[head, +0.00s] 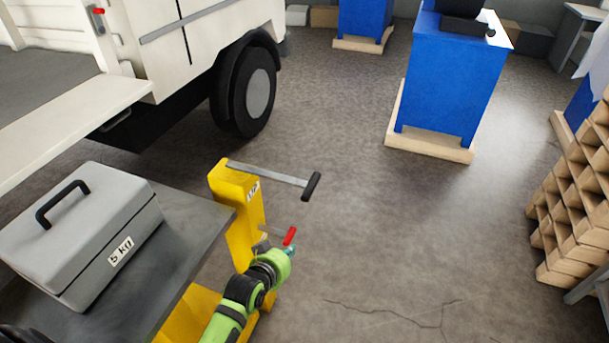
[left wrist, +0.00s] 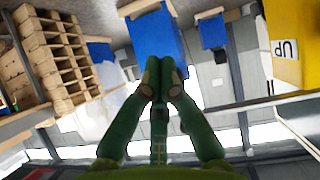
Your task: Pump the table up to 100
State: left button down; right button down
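The lift table has a dark grey platform (head: 190,220) and a yellow post (head: 232,190). A grey case (head: 75,235) marked 5 KG sits on the platform. A grey lever with a black grip (head: 312,185) sticks out to the right from the post's top. A shorter lever with a red grip (head: 290,236) sits lower. My left gripper (head: 291,249) is just below the red grip; contact is unclear. In the left wrist view the left gripper (left wrist: 163,67) has its fingertips together with nothing visible between them. A yellow surface (left wrist: 290,25) there bears an UP label. My right gripper is out of view.
A white truck (head: 200,45) with a dark wheel (head: 252,95) stands at the back left. Blue cabinets (head: 450,90) stand on pale bases behind. Stacked wooden pallets (head: 570,215) are at the right. The cracked floor between is clear.

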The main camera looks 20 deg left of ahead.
pick_arm(q)
notch_tip(320, 180, up, 21)
jog(key=w+a+t+p, duration=0.1)
jog(key=w+t, duration=0.1)
jog(key=t, duration=0.1)
jog(key=shift+w+f+t, duration=0.15)
jog(key=shift+w+t, duration=0.05)
jog(key=shift+t, duration=0.2)
jog(key=shift+w+d+f+p, duration=0.2)
jog(key=shift+w+f+p, duration=0.15)
jog(key=shift+w+f, duration=1)
jog(key=shift+w+d+f+p, duration=0.25)
jog(key=shift+w+f, duration=0.55)
jog(key=shift+w, duration=1.05)
jog(key=shift+w+d+f+p, duration=0.15)
jog(key=shift+w+f+p, duration=0.25)
jog(key=shift+w+f, duration=0.95)
jog(key=shift+w+r, duration=0.25)
